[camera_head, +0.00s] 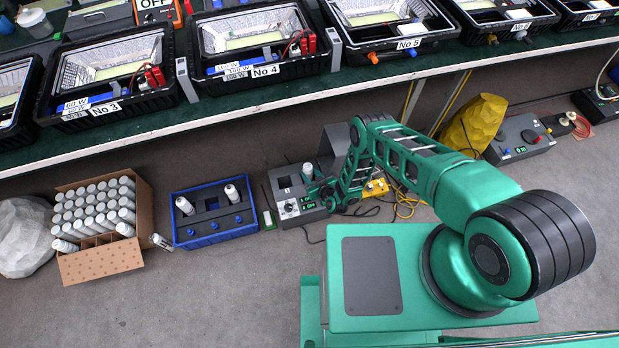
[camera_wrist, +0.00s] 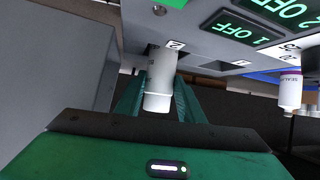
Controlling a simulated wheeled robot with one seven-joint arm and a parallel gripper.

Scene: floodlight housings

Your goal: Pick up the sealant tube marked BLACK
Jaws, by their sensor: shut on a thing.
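A white sealant tube (camera_head: 308,170) shows at the grey control box (camera_head: 291,196) on the floor, beside my gripper (camera_head: 319,188). In the wrist view my gripper (camera_wrist: 160,98) is shut on a white tube (camera_wrist: 160,78), with a green finger on each side. The tube's end is close to the grey box face with a "2" label; I cannot tell whether it touches. No colour word is readable on it. Two more white tubes stand in the blue tray (camera_head: 218,240), at its left (camera_head: 184,205) and right (camera_head: 232,193). A tube marked "SEALA…" (camera_wrist: 290,90) shows at the right of the wrist view.
The long bench (camera_head: 190,118) with black floodlight crates runs behind. Yellow cables (camera_head: 408,203) lie right of the control box.

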